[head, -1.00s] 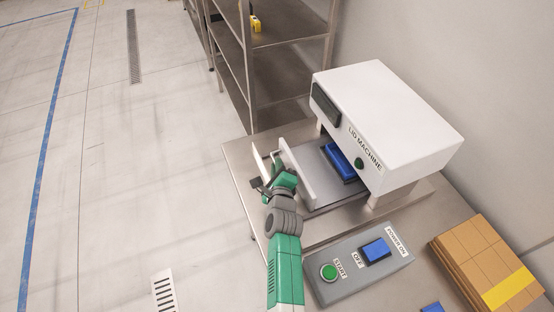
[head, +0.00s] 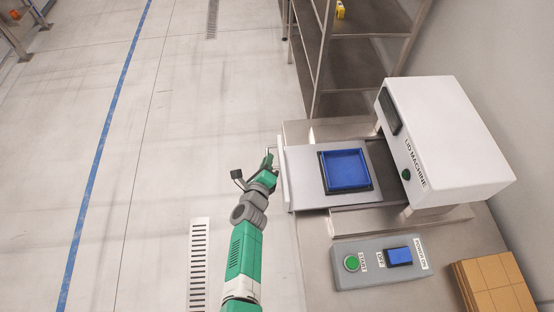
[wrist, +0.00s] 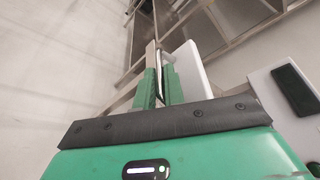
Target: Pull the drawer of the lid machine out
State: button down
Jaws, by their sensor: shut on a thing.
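The lid machine (head: 450,135) is a white box on legs on a steel table. Its drawer (head: 305,165) is a grey plate that sticks out well to the left of the housing, with a blue square tray (head: 345,170) in a dark frame on it. The drawer's upright front panel (head: 284,180) stands at its left end. My gripper (head: 270,155) is at the handle on the outer side of that panel. In the wrist view my green fingers (wrist: 160,85) are closed on the thin handle (wrist: 157,72), beside the white panel (wrist: 188,66). The exact contact is partly hidden.
A grey control box (head: 378,262) with a green START button and a blue power switch stands in front of the machine. Cardboard (head: 497,285) lies at the lower right. A metal shelf (head: 350,65) stands behind.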

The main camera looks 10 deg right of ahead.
jog(key=shift+a, duration=0.25)
jog(key=c, duration=1.5)
grip_release()
jog(key=p+v, duration=0.6)
jog(key=v, duration=0.1)
jog(key=shift+s+a+r, duration=0.1)
jog(key=shift+s, duration=0.25)
